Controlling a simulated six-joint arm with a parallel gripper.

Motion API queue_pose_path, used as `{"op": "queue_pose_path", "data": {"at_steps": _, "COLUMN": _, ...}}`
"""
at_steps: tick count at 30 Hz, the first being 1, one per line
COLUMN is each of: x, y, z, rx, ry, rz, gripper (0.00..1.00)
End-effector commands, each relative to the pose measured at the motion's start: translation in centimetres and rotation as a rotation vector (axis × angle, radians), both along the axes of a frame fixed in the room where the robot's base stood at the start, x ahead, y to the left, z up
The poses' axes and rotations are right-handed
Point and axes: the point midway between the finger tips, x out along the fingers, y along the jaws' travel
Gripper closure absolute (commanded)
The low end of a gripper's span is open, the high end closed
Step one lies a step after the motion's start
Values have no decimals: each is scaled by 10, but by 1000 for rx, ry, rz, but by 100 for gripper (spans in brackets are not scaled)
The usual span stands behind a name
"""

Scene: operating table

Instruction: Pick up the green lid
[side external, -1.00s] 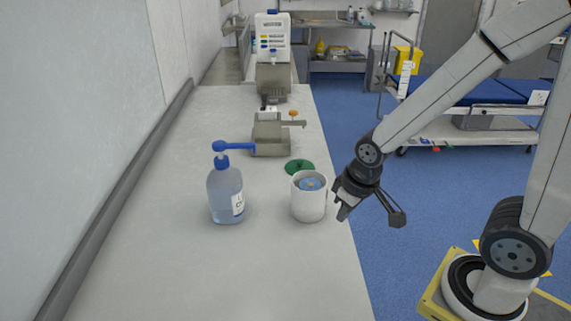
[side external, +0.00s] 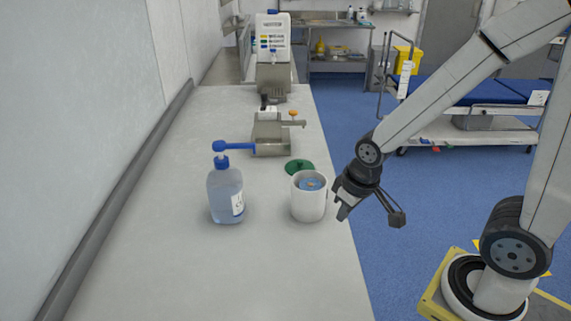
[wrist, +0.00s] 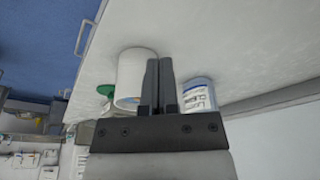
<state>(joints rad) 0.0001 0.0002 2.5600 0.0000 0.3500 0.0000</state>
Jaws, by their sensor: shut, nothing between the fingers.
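The green lid (side external: 298,167) lies on the counter just behind a white cup, which hides part of its near edge. In the wrist view the lid (wrist: 105,90) shows at the left, beside the cup. The white cup (side external: 308,205) stands upright with something blue inside; it also shows in the wrist view (wrist: 130,75). My gripper (side external: 343,214) is at the counter's right edge, right of the cup and apart from the lid. In the wrist view its two fingers (wrist: 159,65) are together with nothing between them.
A clear bottle with a blue pump (side external: 226,192) stands left of the cup. A metal device (side external: 270,138) sits behind the lid, with a white machine (side external: 273,55) further back. The counter's front (side external: 220,285) is clear. A wall borders the left.

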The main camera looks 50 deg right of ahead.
Motion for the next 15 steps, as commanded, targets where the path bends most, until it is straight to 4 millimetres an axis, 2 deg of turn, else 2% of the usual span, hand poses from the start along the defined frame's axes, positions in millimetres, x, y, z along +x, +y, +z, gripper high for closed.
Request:
{"op": "queue_pose_path", "data": {"at_steps": 11, "x": 0, "y": 0, "z": 0, "rx": 0, "ry": 0, "rz": 0, "gripper": 100}}
{"op": "queue_pose_path", "data": {"at_steps": 15, "x": 0, "y": 0, "z": 0, "rx": 0, "ry": 0, "rz": 0, "gripper": 56}}
